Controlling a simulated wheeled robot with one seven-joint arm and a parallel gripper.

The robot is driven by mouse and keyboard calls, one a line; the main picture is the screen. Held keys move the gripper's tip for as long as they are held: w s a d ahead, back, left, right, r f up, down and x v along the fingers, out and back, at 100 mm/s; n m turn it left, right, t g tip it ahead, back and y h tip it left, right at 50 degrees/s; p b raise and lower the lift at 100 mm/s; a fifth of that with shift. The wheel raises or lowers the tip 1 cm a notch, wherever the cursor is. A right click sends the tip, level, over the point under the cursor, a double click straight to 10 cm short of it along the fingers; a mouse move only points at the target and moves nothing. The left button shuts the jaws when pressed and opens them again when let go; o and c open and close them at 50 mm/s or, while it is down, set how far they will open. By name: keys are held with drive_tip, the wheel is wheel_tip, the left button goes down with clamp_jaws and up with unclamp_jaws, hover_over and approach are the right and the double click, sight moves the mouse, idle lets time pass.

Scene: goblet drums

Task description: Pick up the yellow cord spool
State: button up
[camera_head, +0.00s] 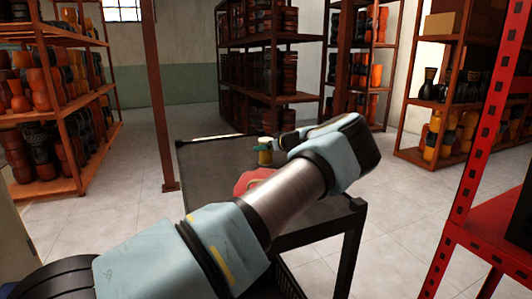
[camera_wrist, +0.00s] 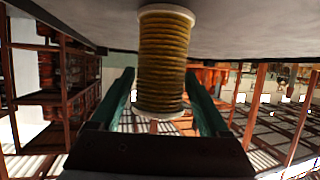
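The yellow cord spool (camera_wrist: 163,62), wound in yellow-brown cord with pale end rims, stands on the dark table (camera_head: 215,165). In the head view the spool (camera_head: 265,157) shows small, near the table's middle, partly covered by my gripper (camera_head: 262,148). The wrist view is upside down, with the table surface along its top. There my gripper (camera_wrist: 160,73) has its two green fingers apart, one on each side of the spool. A thin gap shows at the left finger; the right fingertip looks very close to the spool, and contact cannot be told.
A red object (camera_head: 252,180) lies on the table nearer the camera, partly hidden by my arm. A red metal rack (camera_head: 470,170) stands close on the right. Shelves of drums (camera_head: 55,100) stand at left and behind. Tiled floor (camera_head: 400,225) is clear around the table.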

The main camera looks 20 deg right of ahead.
clamp_jaws()
idle(0.4)
